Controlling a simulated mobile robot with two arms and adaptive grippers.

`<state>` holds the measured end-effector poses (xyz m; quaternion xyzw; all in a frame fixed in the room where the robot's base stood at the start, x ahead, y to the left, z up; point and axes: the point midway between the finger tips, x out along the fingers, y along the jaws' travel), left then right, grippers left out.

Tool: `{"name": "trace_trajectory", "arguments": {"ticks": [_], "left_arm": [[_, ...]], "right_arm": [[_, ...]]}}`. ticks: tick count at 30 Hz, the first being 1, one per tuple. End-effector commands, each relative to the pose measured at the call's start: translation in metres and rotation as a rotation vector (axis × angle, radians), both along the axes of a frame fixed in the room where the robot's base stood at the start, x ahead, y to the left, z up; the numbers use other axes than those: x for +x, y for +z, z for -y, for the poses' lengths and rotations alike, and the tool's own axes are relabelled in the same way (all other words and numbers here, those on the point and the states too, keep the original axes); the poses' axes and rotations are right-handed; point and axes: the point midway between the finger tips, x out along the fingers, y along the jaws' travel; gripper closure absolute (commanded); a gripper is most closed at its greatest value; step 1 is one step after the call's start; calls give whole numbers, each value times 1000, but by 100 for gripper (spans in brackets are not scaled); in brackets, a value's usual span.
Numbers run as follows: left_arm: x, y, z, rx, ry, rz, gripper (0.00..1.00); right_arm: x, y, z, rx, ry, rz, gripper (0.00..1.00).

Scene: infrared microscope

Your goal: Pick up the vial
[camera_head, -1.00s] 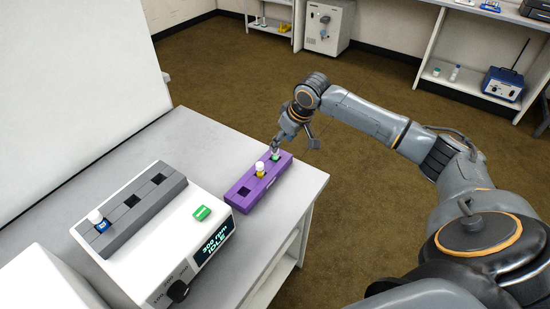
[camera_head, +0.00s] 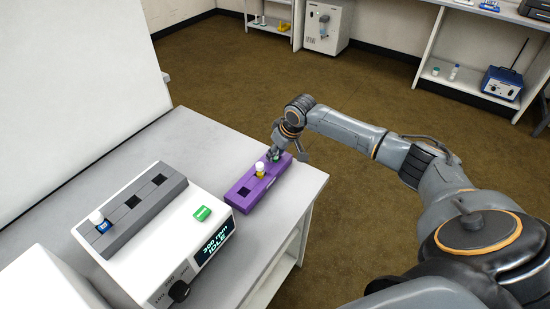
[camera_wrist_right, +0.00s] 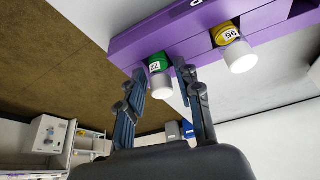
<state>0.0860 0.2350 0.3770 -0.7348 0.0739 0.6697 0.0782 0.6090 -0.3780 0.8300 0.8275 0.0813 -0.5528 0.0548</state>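A purple rack (camera_head: 246,189) stands on the table and holds two vials. A green vial with a white cap sits at the rack's far end, and it shows in the right wrist view (camera_wrist_right: 159,76). A yellow vial (camera_head: 260,170) with a white cap stands beside it and also shows in the wrist view (camera_wrist_right: 233,48). My right gripper (camera_head: 275,156) is at the rack's far end and mostly hides the green vial in the head view. In the wrist view its open fingers (camera_wrist_right: 162,84) are on either side of the green vial. My left gripper is not in view.
A white device (camera_head: 180,232) with a display, a green button and a grey block (camera_head: 130,214) stands left of the rack. The block holds a blue vial (camera_head: 99,221) with a white cap. The table's right edge (camera_head: 318,190) is close to the rack.

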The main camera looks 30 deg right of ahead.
Motion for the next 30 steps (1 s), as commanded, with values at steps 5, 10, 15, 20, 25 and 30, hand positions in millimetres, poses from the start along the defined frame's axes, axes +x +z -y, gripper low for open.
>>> {"name": "trace_trajectory", "arguments": {"ticks": [5, 10, 15, 20, 25, 30], "left_arm": [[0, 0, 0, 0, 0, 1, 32], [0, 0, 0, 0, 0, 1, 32], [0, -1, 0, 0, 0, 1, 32], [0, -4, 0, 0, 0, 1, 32], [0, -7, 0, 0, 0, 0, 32], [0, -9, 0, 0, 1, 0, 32]], "right_arm": [[0, 0, 0, 0, 0, 0, 100], [0, 0, 0, 0, 0, 0, 100], [0, 3, 0, 0, 0, 1, 100], [1, 17, 1, 1, 0, 4, 100], [-10, 45, 0, -2, 1, 3, 100], [-43, 83, -3, -4, 1, 4, 100]]}}
